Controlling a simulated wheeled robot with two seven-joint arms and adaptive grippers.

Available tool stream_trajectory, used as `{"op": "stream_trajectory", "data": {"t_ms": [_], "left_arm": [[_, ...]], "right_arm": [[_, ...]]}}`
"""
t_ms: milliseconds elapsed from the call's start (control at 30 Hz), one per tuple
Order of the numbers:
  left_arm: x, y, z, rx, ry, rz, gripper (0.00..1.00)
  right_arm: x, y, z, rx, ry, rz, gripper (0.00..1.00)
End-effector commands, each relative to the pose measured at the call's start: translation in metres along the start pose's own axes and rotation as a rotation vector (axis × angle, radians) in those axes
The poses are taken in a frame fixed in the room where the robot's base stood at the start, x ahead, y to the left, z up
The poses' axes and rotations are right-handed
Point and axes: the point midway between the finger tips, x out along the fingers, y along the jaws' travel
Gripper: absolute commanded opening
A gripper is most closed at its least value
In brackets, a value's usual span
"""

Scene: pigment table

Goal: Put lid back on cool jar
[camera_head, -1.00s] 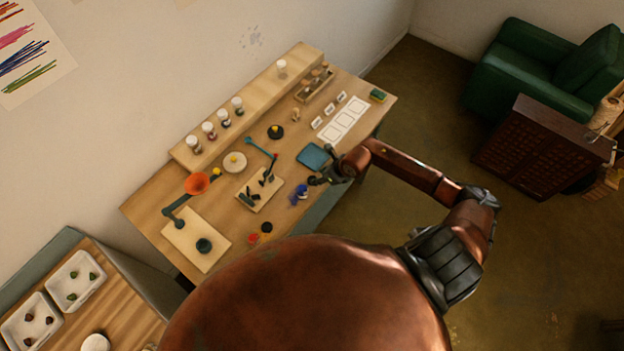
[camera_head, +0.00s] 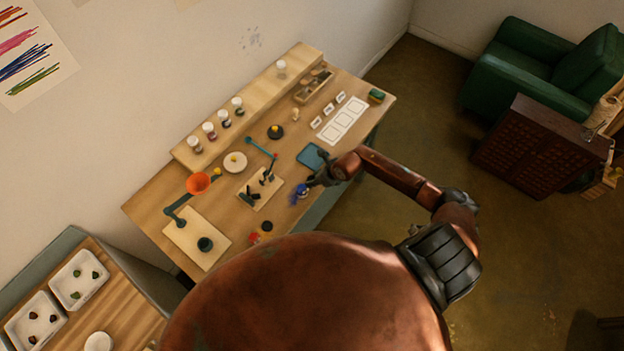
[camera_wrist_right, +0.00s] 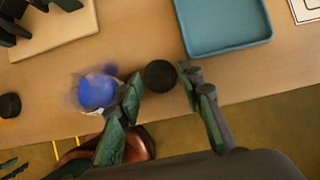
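The cool jar (camera_head: 301,190) is the open jar with blue contents near the table's front edge. In the right wrist view the jar (camera_wrist_right: 97,92) looks blurred, just left of my right gripper's left finger. My right gripper (camera_head: 313,180) is beside it, on its right in the head view. In the wrist view a round black lid (camera_wrist_right: 160,76) sits between the fingertips of my right gripper (camera_wrist_right: 163,80). It looks larger than the black disc on the table, so it seems held above the surface. My left gripper does not show in the head view.
A blue tray (camera_head: 312,156) lies just behind my right gripper. A board with a dark stand (camera_head: 259,196) is to the left. A small black disc (camera_head: 267,226) and a red one (camera_head: 254,237) lie near the front edge. Lidded jars stand on the back shelf (camera_head: 260,99).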

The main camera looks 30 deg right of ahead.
Motion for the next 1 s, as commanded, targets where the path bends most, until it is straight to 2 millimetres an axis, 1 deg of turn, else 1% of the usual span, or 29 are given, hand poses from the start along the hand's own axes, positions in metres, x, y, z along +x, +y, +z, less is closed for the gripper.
{"op": "stream_trajectory", "data": {"t_ms": [133,333,733,867,1000], "left_arm": [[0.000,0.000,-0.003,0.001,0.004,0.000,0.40],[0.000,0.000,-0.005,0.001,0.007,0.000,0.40],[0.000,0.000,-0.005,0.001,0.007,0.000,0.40],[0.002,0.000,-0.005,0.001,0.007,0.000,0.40],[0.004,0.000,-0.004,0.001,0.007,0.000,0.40]], "right_arm": [[0.000,0.000,0.000,0.000,0.000,0.000,0.34],[0.000,0.000,0.000,0.000,0.001,0.000,0.21],[-0.003,-0.001,0.001,0.000,0.000,0.000,0.21],[-0.011,-0.001,0.006,-0.002,-0.001,-0.001,0.21],[-0.028,-0.001,0.017,-0.004,-0.001,-0.001,0.21]]}}
